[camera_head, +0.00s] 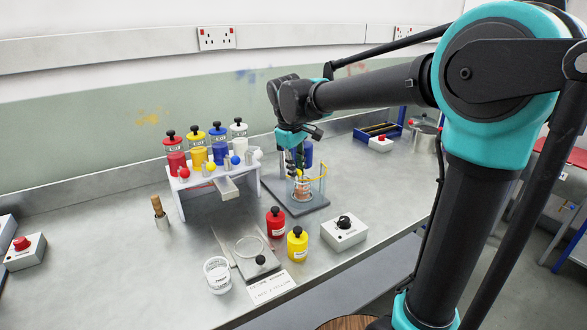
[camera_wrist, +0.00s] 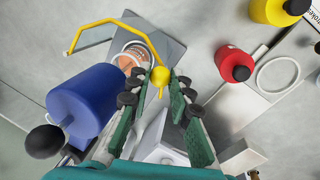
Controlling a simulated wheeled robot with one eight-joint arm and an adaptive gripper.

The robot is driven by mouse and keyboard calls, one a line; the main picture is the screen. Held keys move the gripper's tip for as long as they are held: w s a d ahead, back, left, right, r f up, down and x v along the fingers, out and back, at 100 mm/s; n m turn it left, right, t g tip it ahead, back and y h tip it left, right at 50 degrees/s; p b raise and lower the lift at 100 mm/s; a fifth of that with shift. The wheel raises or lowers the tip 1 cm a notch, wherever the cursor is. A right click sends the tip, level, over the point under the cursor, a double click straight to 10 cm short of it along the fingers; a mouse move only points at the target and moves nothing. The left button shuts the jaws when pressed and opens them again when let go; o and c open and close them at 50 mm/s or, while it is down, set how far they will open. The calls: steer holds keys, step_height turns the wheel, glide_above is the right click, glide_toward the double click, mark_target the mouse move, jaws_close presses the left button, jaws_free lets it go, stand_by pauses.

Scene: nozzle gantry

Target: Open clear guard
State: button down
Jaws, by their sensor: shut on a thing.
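The clear guard (camera_head: 321,179), a see-through panel with a yellow edge, stands on a dark base plate (camera_head: 303,207) at the middle of the bench. In the wrist view its yellow edge (camera_wrist: 92,28) bends around the plate, and a yellow end piece (camera_wrist: 161,74) lies between my fingertips. My gripper (camera_wrist: 157,88) is shut on this yellow piece; the gripper also shows in the head view (camera_head: 295,168), pointing down over the guard. An orange-brown cup (camera_wrist: 131,58) sits on the plate beside the guard. How far the guard is swung is hard to tell.
A blue cylinder with a black knob (camera_wrist: 85,103) stands close left of my gripper in the wrist view. A white rack (camera_head: 215,184) with coloured bottles is to the left. A red bottle (camera_head: 276,222), a yellow bottle (camera_head: 297,246) and a dial box (camera_head: 344,233) stand in front.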

steer(key=w+d+n+y, duration=0.2)
steer(key=d+n+y, duration=0.1)
steer(key=d+n, duration=1.3)
steer(key=shift+w+d, duration=0.4)
steer(key=shift+d, duration=1.25)
steer(key=c, duration=1.4)
jaws_free()
steer(key=shift+o, duration=0.2)
steer(key=shift+r, duration=0.1)
steer(key=v, duration=1.2)
